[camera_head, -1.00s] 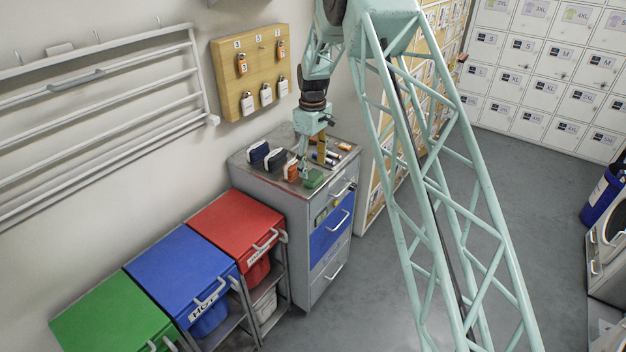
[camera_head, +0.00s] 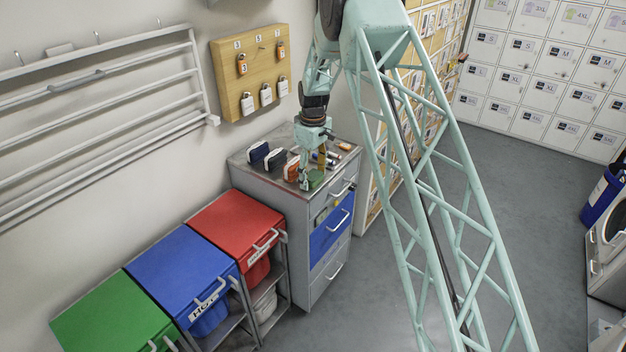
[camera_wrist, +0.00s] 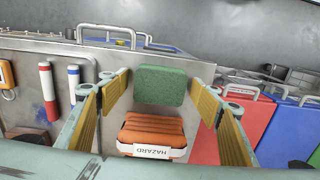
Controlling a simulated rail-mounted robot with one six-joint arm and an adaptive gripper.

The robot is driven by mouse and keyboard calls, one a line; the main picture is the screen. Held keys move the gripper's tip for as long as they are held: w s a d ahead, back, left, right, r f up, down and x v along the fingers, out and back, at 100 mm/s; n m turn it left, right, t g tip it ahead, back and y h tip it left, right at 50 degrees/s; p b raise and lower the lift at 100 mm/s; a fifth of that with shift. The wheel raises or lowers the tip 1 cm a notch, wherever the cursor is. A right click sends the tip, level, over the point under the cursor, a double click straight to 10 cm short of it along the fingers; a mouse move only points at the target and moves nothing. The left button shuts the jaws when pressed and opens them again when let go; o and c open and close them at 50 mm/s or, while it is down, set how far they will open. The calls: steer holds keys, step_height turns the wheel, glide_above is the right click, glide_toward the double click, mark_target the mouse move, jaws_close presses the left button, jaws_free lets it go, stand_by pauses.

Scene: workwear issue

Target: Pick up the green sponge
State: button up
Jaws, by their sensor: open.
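The green sponge (camera_head: 314,180) lies near the front edge of the grey cabinet top (camera_head: 240,165). In the wrist view the green sponge (camera_wrist: 161,86) shows whole, between and beyond the two yellow-lined fingers. My gripper (camera_head: 309,182) is above the cabinet top, close over the sponge. In the wrist view my gripper (camera_wrist: 165,92) is open, with a finger on each side and nothing held. I cannot tell how much height is left between the fingertips and the sponge.
An orange pack (camera_wrist: 152,131) labelled HAZARD sits right beside the sponge. Two dark blue items (camera_head: 266,155) stand further left on the cabinet. Two marker-like tubes (camera_wrist: 73,85) lie on the other side. Red, blue and green bins (camera_head: 236,222) stand beside the cabinet.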

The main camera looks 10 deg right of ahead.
mark_target(313, 175)
stand_by(0.4)
steer(key=c, duration=0.7)
steer(key=shift+c, duration=0.2)
steer(key=shift+r, duration=0.1)
steer(key=shift+r, duration=1.7)
steer(key=s+r+b, duration=0.1)
steer(key=s, duration=1.5)
steer(key=shift+r, duration=0.2)
steer(key=shift+c, duration=0.9)
